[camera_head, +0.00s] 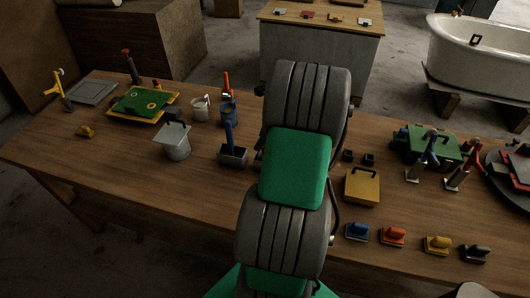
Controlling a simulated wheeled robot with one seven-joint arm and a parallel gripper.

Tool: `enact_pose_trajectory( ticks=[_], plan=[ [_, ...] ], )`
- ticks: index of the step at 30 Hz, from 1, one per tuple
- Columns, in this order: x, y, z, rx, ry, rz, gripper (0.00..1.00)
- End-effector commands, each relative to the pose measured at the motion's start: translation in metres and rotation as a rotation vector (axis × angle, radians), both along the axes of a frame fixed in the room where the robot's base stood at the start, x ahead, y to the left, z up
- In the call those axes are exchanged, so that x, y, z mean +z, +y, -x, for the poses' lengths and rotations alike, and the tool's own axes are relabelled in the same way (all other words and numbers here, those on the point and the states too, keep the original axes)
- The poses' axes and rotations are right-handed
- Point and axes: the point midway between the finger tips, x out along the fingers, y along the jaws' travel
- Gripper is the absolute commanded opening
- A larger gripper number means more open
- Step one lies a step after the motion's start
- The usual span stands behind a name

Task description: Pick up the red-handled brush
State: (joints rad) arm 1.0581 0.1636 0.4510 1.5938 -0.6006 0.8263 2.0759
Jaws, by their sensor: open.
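A red handle (226,83), likely the red-handled brush, stands upright at a small blue pot (228,117) on the wooden table, left of my arm. Its lower end is hard to make out, and I cannot tell whether it is in the pot or behind it. Other red-handled tools (463,168) lie on the right side of the table; they look like trowels. My arm's grey and green links fill the middle of the view, and my gripper is not visible.
The wooden table (110,170) also bears a grey pot with a flat lid (174,141), a dark box with a blue handle (233,157), a yellow block (361,188) and several small coloured hand blocks. A white bathtub (480,60) stands behind right. The table's left front is clear.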

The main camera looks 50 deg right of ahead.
Motion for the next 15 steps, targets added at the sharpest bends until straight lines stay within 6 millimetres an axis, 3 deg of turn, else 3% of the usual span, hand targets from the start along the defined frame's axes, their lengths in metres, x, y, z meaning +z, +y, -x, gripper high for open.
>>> enact_pose_trajectory(
  ticks=[8, 15],
  plan=[
    [-0.0062, 0.0008, -0.0026, 0.001, -0.001, 0.002, 0.45],
    [-0.006, 0.0009, -0.0026, 0.001, -0.001, 0.002, 0.26]
  ],
)
